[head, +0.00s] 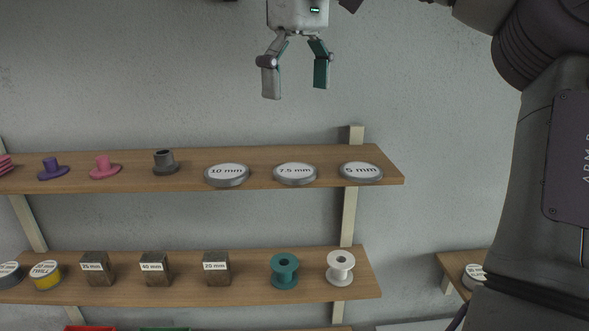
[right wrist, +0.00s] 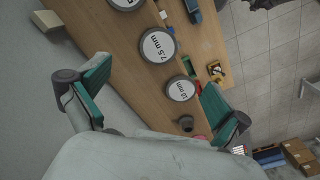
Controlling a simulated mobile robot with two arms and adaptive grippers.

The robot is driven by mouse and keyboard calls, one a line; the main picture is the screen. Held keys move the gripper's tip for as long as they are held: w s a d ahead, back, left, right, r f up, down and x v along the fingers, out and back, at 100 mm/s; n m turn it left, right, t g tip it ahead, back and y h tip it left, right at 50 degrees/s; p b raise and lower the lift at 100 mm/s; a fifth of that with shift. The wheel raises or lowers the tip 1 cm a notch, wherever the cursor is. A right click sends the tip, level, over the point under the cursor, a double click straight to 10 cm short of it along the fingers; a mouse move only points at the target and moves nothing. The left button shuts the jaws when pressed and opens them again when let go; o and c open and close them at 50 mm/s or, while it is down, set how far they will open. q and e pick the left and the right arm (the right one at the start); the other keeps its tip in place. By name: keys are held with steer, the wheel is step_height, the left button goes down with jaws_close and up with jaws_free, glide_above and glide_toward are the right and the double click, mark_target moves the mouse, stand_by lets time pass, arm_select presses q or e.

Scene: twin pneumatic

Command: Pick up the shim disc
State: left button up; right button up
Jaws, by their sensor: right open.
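Three round grey discs with white labelled tops lie on the upper wooden shelf in the head view: the 10 mm disc (head: 227,175), the 7.5 mm disc (head: 295,174) and the 5 mm disc (head: 361,172). Which one is the shim disc, I cannot tell. My right gripper (head: 296,88) is open and empty, above and apart from the shelf, roughly over the 7.5 mm disc. The right wrist view shows its spread fingers (right wrist: 155,98), with the 10 mm disc (right wrist: 181,89) and 7.5 mm disc (right wrist: 158,46) beyond. My left gripper is not in view.
The upper shelf (head: 325,158) also holds a grey flanged piece (head: 165,162) and pink and purple ones. The lower shelf (head: 250,290) holds labelled metal blocks, a teal spool (head: 284,270) and a white spool (head: 340,268). Wall space above the discs is clear.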

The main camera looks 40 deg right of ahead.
glide_above(298, 172)
step_height(298, 172, down, 6)
steer(key=shift+w+d, duration=0.1)
steer(key=shift+d, duration=0.05)
steer(key=shift+f, duration=0.25)
steer(key=shift+f+p, duration=0.25)
steer(key=shift+p, duration=0.05)
steer(key=f, duration=0.1)
steer(key=f+p, duration=0.1)
steer(key=f, duration=0.1)
steer(key=shift+a+f, duration=0.25)
steer(key=shift+d+f, duration=0.2)
steer(key=shift+f, duration=0.4)
steer(key=shift+a, duration=0.15)
steer(key=shift+f, duration=0.2)
